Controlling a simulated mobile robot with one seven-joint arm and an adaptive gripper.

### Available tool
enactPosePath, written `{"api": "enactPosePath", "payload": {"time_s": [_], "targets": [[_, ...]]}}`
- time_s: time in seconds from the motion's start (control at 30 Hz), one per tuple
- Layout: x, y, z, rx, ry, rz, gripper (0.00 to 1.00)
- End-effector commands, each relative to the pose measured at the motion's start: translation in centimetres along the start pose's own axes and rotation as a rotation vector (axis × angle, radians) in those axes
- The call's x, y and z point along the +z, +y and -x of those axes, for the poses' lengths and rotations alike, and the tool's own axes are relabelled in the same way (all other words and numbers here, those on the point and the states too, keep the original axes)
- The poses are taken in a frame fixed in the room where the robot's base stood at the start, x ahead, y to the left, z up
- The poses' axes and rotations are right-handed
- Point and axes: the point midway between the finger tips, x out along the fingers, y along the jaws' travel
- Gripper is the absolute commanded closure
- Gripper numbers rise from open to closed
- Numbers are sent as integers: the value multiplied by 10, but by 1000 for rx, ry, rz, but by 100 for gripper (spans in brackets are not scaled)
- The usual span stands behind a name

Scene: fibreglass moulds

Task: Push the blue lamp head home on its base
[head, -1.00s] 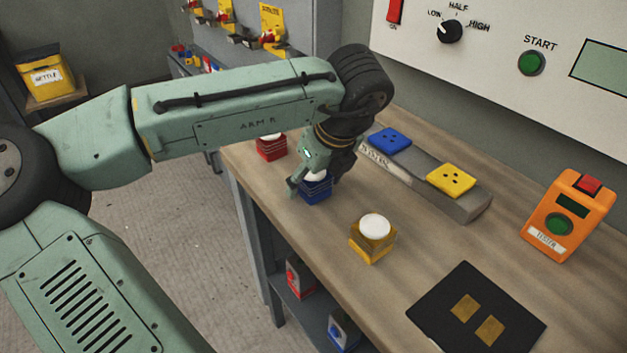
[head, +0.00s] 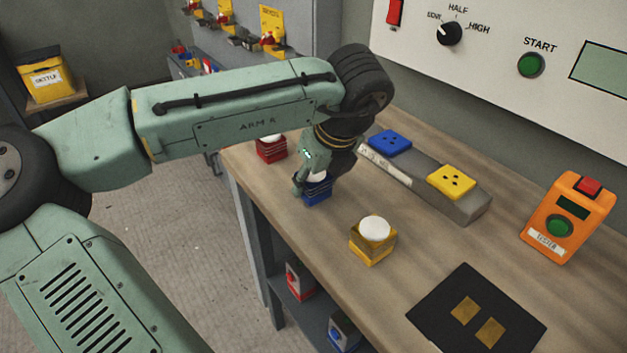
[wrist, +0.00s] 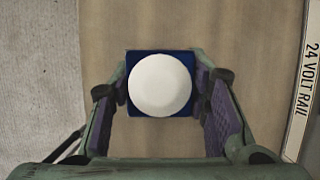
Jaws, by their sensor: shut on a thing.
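The blue lamp head (head: 316,194) is a ribbed blue block with a white dome, standing on the workbench near its front edge. In the wrist view the blue lamp head (wrist: 133,112) shows from above, dome up, between my fingers. My gripper (head: 315,180) reaches down over it and is shut on its sides; the gripper also shows in the wrist view (wrist: 160,100). The blue base (head: 390,141), a flat blue plate with small holes, sits on the grey rail (head: 465,207) behind and to the right, apart from the lamp head.
A yellow base (head: 452,181) sits on the same rail. A yellow lamp head (head: 373,239) and a red one (head: 271,149) stand on the bench (head: 340,284). An orange tester (head: 566,217) and a black mat (head: 447,326) with two brass pads lie to the right.

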Motion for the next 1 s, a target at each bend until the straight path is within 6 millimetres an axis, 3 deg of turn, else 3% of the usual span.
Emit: {"api": "enactPosePath", "payload": {"time_s": [0.33,0.8,1.0], "targets": [[11,3,31,-3,2,1,82],[-44,101,65,0,-4,3,82],[-59,125,75,0,-3,3,82]]}}
